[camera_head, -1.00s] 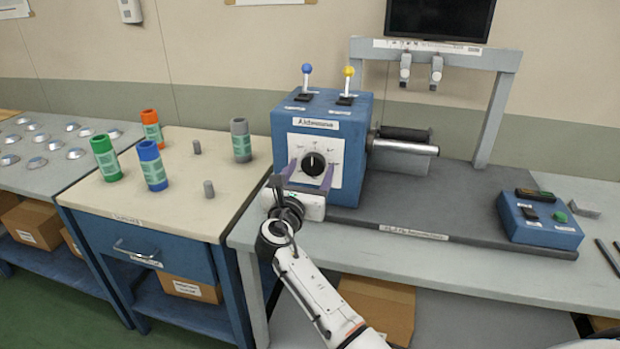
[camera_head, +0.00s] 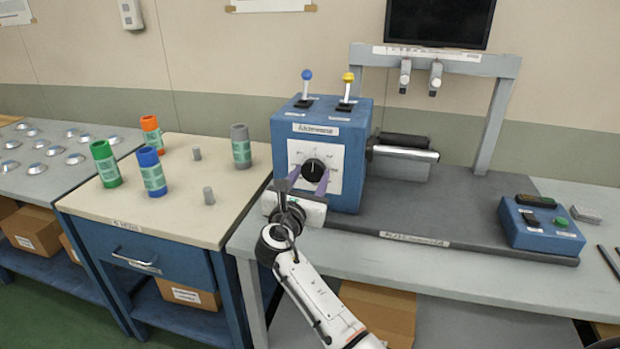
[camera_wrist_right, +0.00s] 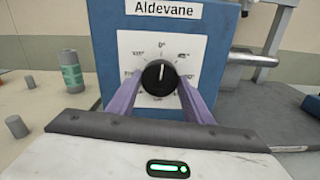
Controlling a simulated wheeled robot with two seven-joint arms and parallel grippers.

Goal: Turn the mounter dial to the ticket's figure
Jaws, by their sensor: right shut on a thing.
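The mounter dial (camera_head: 313,169) is a black round knob on a white scale plate (camera_head: 333,187), on the front of a blue box (camera_head: 350,130). It also shows in the right wrist view (camera_wrist_right: 159,76), where its white mark points nearly straight up, close to the 0° label. The other scale labels are too small to read surely. My right gripper (camera_head: 309,175) has its two purple fingers on either side of the knob, shut on it. My left gripper is out of view. No ticket with a readable figure shows.
A blue-knobbed lever (camera_head: 307,76) and a yellow-knobbed lever (camera_head: 348,79) stand on the box. A metal shaft (camera_head: 405,153) sticks out to its right. A control box (camera_head: 540,222) sits on the bench at right. Several coloured rolls stand on the left table (camera_head: 120,200).

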